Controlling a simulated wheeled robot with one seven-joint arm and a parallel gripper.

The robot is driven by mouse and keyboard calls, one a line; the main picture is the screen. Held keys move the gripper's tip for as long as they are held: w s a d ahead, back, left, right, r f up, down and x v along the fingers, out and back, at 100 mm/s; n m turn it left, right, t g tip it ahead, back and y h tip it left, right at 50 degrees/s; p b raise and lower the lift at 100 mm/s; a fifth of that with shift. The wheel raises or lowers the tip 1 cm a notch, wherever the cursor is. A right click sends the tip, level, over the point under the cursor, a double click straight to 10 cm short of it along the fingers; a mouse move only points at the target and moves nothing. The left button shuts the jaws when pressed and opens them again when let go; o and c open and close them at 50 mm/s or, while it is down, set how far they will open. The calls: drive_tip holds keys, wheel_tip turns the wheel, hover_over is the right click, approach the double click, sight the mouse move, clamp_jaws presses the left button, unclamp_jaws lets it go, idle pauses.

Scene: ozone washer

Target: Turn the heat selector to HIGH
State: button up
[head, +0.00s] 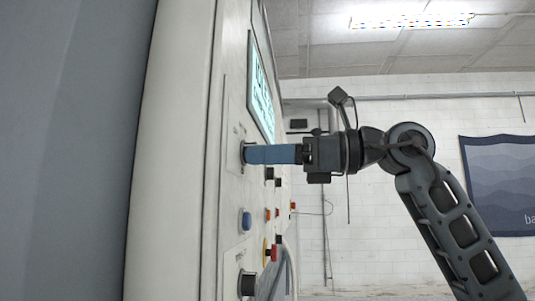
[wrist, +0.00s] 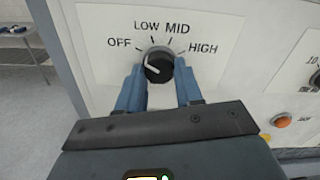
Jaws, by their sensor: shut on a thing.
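The heat selector (wrist: 158,62) is a round black knob on a white panel, with OFF, LOW, MID and HIGH printed in an arc above it. A pale mark shows on the knob's lower left side, away from HIGH; I cannot tell exactly which label it matches. My gripper (wrist: 159,80) has one blue finger on each side of the knob and is shut on it. In the head view my gripper (head: 250,154) reaches level from the right to the panel, and its fingers hide most of the knob.
The washer's front panel (head: 232,100) carries a lit display (head: 260,90) above the gripper. Below are a blue button (head: 246,220), a red button (head: 273,253) and another black knob (head: 247,284). An orange button (wrist: 281,121) sits right of the selector. Open room lies right of the panel.

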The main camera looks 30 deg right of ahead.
drive_tip(key=shift+m, duration=0.4)
drive_tip(key=shift+c, duration=0.3)
drive_tip(key=shift+r+m+p, duration=0.15)
drive_tip(key=shift+m+p, duration=1.6)
drive_tip(key=shift+m, duration=3.95)
drive_tip(key=shift+r+m+p, duration=0.1)
drive_tip(key=shift+m+p, duration=1.6)
drive_tip(key=shift+m, duration=4)
drive_tip(key=shift+f, duration=0.1)
drive_tip(key=o, duration=1)
drive_tip(key=shift+o, duration=0.2)
drive_tip(key=b+v, duration=0.2)
drive_tip(key=v, duration=0.6)
